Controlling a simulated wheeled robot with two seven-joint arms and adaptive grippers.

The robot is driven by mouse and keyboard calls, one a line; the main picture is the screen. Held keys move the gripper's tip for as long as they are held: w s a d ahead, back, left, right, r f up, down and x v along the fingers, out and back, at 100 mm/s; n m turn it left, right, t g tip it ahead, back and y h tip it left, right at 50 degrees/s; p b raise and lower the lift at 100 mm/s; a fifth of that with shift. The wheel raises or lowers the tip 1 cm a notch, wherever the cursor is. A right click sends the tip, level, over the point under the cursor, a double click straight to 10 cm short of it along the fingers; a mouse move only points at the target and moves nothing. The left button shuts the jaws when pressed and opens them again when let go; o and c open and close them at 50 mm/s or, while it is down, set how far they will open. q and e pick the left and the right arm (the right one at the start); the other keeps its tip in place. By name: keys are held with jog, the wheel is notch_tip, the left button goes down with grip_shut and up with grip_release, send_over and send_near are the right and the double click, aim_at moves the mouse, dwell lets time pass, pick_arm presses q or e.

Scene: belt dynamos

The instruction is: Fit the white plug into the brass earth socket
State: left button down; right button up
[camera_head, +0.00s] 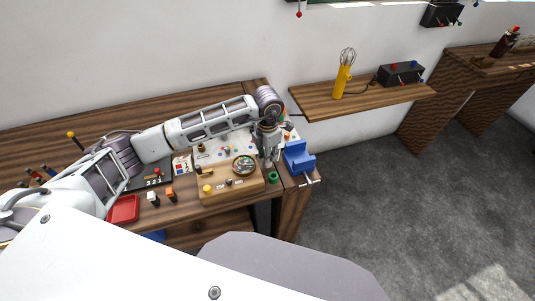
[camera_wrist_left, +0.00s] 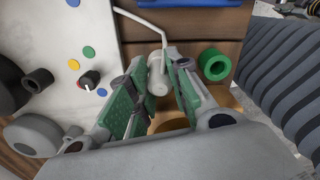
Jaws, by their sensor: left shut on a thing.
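My left gripper (camera_head: 268,153) points down over the right end of the bench, beside the dial board. In the left wrist view the left gripper (camera_wrist_left: 157,80) has its green-padded fingers closed on the white plug (camera_wrist_left: 158,74), with a white lead running up and left from it. The plug is too small to make out in the head view. A golden-brown rounded surface (camera_wrist_left: 170,124) shows between the fingers in the wrist view; I cannot tell whether it is the brass earth socket. I cannot pick the socket out in the head view. My right gripper is not in view.
A wooden board (camera_head: 215,196) with a round dial (camera_head: 244,165) is left of the gripper. A green ring (camera_head: 272,177) and a blue stand (camera_head: 298,160) are close by. A red tray (camera_head: 123,209) lies at the left. A yellow lamp (camera_head: 342,80) stands on the wall shelf.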

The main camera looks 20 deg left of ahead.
pick_arm(q)
jog(key=shift+r+p, duration=0.95)
jog(key=shift+r, duration=1.3)
